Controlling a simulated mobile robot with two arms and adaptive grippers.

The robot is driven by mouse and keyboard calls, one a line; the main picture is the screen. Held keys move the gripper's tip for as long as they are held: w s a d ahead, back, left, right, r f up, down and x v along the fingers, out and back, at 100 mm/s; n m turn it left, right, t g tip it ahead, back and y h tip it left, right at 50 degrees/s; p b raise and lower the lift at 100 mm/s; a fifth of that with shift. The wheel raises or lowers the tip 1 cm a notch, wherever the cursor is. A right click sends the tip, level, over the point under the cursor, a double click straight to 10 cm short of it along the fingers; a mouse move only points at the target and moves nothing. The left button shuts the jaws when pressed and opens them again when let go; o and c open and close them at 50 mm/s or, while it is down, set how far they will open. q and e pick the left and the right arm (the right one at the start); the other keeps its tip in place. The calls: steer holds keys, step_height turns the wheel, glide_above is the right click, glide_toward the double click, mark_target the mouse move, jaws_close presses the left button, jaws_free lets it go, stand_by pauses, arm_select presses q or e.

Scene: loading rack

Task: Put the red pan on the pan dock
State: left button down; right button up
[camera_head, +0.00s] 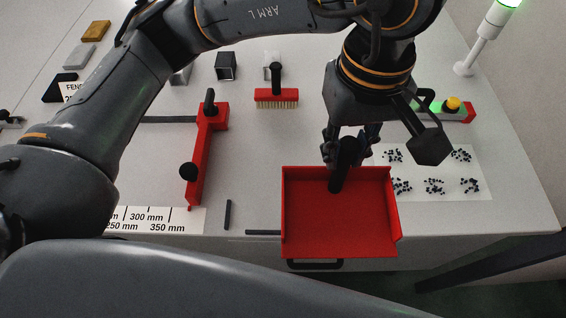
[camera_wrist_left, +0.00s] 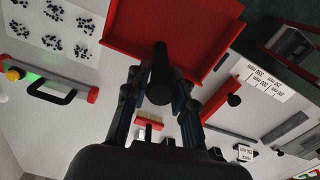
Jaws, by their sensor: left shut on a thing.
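The red pan (camera_head: 338,215) is a shallow tray with a low rim, and its black handle (camera_head: 342,165) points up and back. It is over the front edge of the table, right of the middle. My left gripper (camera_head: 350,148) is shut on the handle. In the left wrist view the black handle (camera_wrist_left: 160,75) stands between the two fingers, with the red pan (camera_wrist_left: 175,35) beyond it. I cannot pick out the pan dock for sure. My right gripper is not in view.
A red brush (camera_head: 276,97) and a red tool with black knobs (camera_head: 202,150) lie on the table. A white sheet with black granules (camera_head: 435,172) is right of the pan. A yellow button (camera_head: 452,103) and a lamp post (camera_head: 482,45) stand at the back right.

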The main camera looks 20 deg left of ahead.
arm_select(q)
steer(key=w+a+f+p, duration=0.2)
steer(key=w+a+f, duration=0.1)
steer(key=a+f, duration=0.3)
steer(key=w+a+f+p, duration=0.3)
steer(key=a+f, duration=0.2)
steer(key=f, duration=0.2)
steer(key=shift+a+p, duration=0.3)
steer(key=shift+a, duration=0.1)
steer(key=c, duration=1.1)
jaws_free()
steer(key=shift+r, duration=0.1)
steer(key=shift+s, duration=0.1)
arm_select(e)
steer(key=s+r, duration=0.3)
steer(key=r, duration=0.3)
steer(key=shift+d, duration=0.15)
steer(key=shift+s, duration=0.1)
